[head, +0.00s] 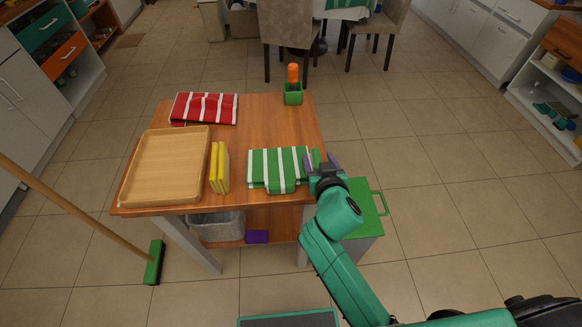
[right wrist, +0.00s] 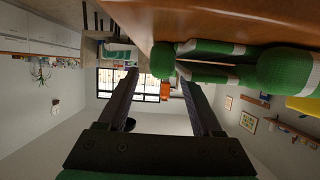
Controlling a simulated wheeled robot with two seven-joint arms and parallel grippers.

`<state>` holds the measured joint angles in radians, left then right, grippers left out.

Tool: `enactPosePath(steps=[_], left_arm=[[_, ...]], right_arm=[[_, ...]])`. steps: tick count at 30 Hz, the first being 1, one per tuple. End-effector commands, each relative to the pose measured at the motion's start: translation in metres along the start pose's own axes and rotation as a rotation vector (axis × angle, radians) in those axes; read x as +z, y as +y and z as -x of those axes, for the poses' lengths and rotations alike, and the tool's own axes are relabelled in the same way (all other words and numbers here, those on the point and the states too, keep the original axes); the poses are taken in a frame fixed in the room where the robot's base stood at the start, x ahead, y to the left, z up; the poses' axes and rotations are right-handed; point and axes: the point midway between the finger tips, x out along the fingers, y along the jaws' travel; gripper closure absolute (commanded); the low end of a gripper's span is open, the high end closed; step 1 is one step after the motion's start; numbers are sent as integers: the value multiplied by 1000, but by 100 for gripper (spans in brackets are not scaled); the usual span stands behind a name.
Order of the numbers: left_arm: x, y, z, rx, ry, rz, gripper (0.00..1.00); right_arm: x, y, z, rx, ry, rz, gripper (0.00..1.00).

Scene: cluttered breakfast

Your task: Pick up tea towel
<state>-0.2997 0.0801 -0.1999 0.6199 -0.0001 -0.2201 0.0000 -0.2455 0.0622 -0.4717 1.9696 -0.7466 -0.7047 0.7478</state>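A folded green and white striped towel (head: 271,171) lies at the right front of the wooden table. A folded red and white striped towel (head: 205,108) lies at the back left. My right gripper (head: 322,161) is at the table's right edge, beside the green towel's right end. Its two fingers are apart. My left gripper is not in view.
The table (head: 262,112) also holds a wooden tray (head: 167,168), a yellow item (head: 219,168) and a green holder with an orange-topped item (head: 293,92). A green box with a handle (head: 362,215) stands right of the table. A broom (head: 154,262) leans at left.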

Motion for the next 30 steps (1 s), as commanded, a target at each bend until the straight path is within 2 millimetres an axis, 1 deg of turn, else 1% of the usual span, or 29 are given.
enactPosePath(steps=[1, 2, 3, 5, 16, 20, 23, 26, 29, 30], left_arm=[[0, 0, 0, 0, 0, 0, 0], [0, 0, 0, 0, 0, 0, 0], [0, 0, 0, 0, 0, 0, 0], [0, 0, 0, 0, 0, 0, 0], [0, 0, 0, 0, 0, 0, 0], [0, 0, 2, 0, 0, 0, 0], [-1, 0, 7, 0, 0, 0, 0], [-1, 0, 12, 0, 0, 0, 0], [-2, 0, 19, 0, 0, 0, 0], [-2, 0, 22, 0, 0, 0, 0]], right_arm=[[4, 0, 0, 1, -8, 1, 52], [4, 0, 0, 1, -9, 1, 64], [4, 0, 0, 1, -9, 2, 79], [4, 0, 0, 1, -9, 2, 100], [4, 0, 0, 0, -11, 1, 100], [-3, 0, 3, 1, -10, -1, 100], [-20, -1, 9, 0, -6, -2, 100], [-45, -1, 19, -1, -1, -4, 100], [-82, -1, 34, -2, 4, -5, 100], [-97, -1, 40, -2, 4, -5, 100]])
